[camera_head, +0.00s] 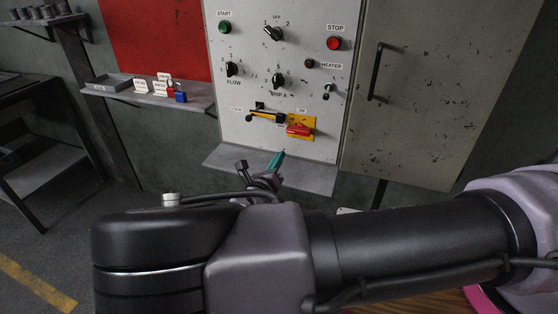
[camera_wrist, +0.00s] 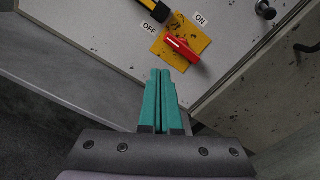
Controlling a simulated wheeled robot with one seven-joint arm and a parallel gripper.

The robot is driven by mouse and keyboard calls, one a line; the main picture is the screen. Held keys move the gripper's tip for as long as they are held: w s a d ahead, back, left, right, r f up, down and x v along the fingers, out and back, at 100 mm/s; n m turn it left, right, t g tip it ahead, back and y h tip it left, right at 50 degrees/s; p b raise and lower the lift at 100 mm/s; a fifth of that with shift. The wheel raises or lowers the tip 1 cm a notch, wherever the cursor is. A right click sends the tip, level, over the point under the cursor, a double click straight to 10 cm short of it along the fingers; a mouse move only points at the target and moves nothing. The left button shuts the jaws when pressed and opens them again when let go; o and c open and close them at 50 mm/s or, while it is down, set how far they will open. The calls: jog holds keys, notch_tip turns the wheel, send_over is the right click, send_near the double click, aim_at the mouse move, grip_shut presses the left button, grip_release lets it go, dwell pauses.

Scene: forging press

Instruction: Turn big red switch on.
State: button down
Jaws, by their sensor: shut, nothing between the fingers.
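The big red switch (camera_head: 299,130) is a red handle on a yellow plate (camera_head: 311,123), low on the light control panel. In the wrist view the red switch (camera_wrist: 181,48) lies slanted across the yellow plate (camera_wrist: 196,32), between the OFF label (camera_wrist: 150,28) and the ON label (camera_wrist: 201,18). My gripper (camera_head: 280,155) has teal fingers and is just below the switch in the head view. In the wrist view my gripper (camera_wrist: 160,73) is shut and empty, its tips pointing toward the switch, with a visible gap between.
A black and yellow lever (camera_head: 265,117) sits left of the switch. Knobs, a green START button (camera_head: 225,27) and a red STOP button (camera_head: 334,43) are above. A grey ledge (camera_head: 225,157) juts out below the panel. A cabinet door handle (camera_head: 376,72) is at right.

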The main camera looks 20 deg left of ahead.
aim_at(299, 131)
jog(key=w, duration=0.8)
jog(key=shift+d, duration=0.35)
